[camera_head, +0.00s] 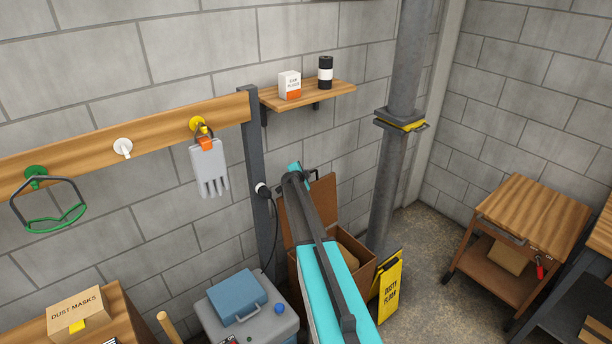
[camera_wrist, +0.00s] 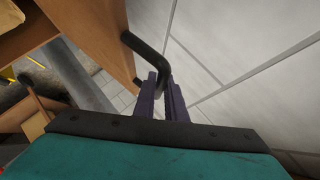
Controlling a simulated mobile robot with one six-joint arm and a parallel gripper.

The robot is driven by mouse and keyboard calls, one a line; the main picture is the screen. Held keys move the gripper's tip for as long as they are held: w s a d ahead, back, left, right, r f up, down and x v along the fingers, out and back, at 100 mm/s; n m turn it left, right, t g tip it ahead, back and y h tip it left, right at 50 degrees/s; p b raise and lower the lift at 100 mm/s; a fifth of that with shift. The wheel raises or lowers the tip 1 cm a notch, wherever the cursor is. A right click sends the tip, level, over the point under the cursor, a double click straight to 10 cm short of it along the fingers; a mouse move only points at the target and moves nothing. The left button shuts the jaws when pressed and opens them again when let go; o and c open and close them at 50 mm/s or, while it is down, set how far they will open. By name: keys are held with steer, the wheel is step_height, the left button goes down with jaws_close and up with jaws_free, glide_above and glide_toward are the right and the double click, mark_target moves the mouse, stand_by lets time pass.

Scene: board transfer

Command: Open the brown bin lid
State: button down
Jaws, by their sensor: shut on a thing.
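The brown bin (camera_head: 362,274) stands on the floor by the wall, partly hidden behind my teal arm. Its lid (camera_head: 329,198) stands raised and steeply tilted at the bin's back, and part of the bin's inside shows. In the wrist view the lid (camera_wrist: 95,35) is a brown panel with a black bar handle (camera_wrist: 147,50). My gripper (camera_wrist: 164,88) is shut on this handle, near its bent end. In the head view my arm hides most of the gripper and the grip.
A yellow floor sign (camera_head: 390,286) stands right of the bin, and a grey pipe (camera_head: 390,185) rises behind it. A grey box (camera_head: 250,318) with a blue case (camera_head: 238,296) is at the left. A wall shelf (camera_head: 310,94) hangs above. Bare floor (camera_head: 435,270) lies toward the wooden cart (camera_head: 535,215).

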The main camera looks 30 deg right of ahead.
steer(key=shift+a+f, duration=0.2)
steer(key=shift+f, duration=0.05)
steer(key=c, duration=1.8)
jaws_free()
steer(key=shift+d+r, duration=0.1)
steer(key=shift+r, duration=0.15)
steer(key=shift+r+b, duration=0.5)
steer(key=shift+r, duration=0.3)
steer(key=shift+s+a+r+b, duration=0.3)
steer(key=shift+s+r+b, duration=0.25)
steer(key=shift+r, duration=0.25)
steer(key=shift+s+a+r+b, duration=0.25)
steer(key=shift+s+a+b, duration=0.65)
steer(key=shift+s, duration=1.3)
steer(key=shift+s+a+r+b, duration=0.2)
steer(key=shift+s+a+b, duration=0.25)
steer(key=shift+s+a, duration=1.3)
steer(key=shift+s+a+r+b, duration=0.25)
steer(key=shift+s+a+b, duration=0.45)
steer(key=shift+s, duration=1.95)
